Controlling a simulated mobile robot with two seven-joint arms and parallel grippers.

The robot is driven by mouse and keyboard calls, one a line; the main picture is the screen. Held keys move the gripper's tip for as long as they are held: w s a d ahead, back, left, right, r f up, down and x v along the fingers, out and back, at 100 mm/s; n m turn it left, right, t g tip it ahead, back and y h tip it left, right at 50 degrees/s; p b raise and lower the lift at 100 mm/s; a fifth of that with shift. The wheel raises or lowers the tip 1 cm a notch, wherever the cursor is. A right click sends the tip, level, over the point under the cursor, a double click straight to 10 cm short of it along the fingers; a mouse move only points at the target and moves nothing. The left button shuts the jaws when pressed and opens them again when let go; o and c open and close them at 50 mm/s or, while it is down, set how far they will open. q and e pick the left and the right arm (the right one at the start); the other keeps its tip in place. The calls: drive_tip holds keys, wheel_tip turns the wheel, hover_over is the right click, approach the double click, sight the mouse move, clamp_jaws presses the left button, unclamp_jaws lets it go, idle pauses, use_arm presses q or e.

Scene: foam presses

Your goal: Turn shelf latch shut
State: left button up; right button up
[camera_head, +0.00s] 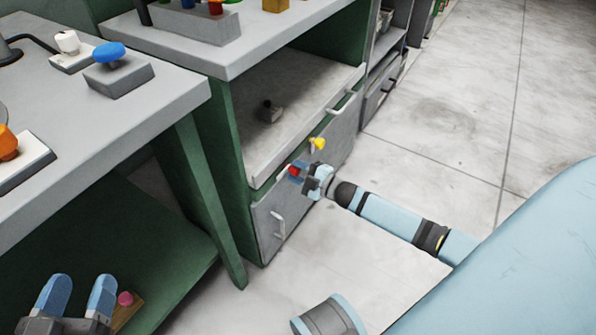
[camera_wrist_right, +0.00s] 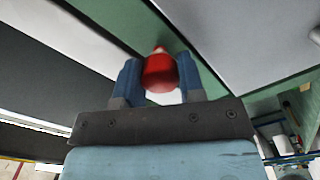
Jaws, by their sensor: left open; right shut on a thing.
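My left gripper (camera_head: 79,284) is open at the bottom left, away from the cabinet.
A yellow knob (camera_head: 318,143) and white handles (camera_head: 279,223) stick out of the cabinet front near my right gripper. A pink knob on a wooden piece (camera_head: 125,299) is beside my left gripper. The grey table (camera_head: 160,99) carries blue and orange knobs.

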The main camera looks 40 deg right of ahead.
use_arm(q)
drive_tip(key=shift+r+p, duration=0.15)
drive_tip(key=shift+p, duration=0.2)
use_arm(e)
drive_tip(key=shift+r, duration=0.1)
drive_tip(key=shift+r+m+p, duration=0.15)
drive_tip(key=shift+m+p, duration=0.9)
drive_tip(key=shift+m, duration=0.05)
drive_tip(key=shift+m+p, duration=0.8)
drive_tip(key=m+p, duration=0.2)
drive_tip(key=m, duration=0.1)
drive_tip(key=shift+m+p, duration=0.35)
drive_tip(key=shift+m, duration=0.05)
drive_tip(key=m+p, duration=0.1)
drive_tip(key=m, duration=0.1)
drive_tip(key=shift+m, duration=0.3)
drive_tip(key=m+p, duration=0.1)
drive_tip(key=m, duration=0.3)
drive_tip(key=shift+f, duration=0.2)
use_arm(q)
wheel_tip(320, 180, up, 9)
drive_tip(key=s+n+t, duration=0.2)
drive_tip(key=n, duration=0.1)
drive_tip(key=shift+d+f+t+p, duration=0.2)
drive_tip(key=shift+t+p, duration=0.1)
drive_tip(key=shift+p, duration=0.1)
use_arm(e)
drive_tip(key=shift+m, duration=1.8)
use_arm(q)
drive_tip(key=shift+s, duration=0.1)
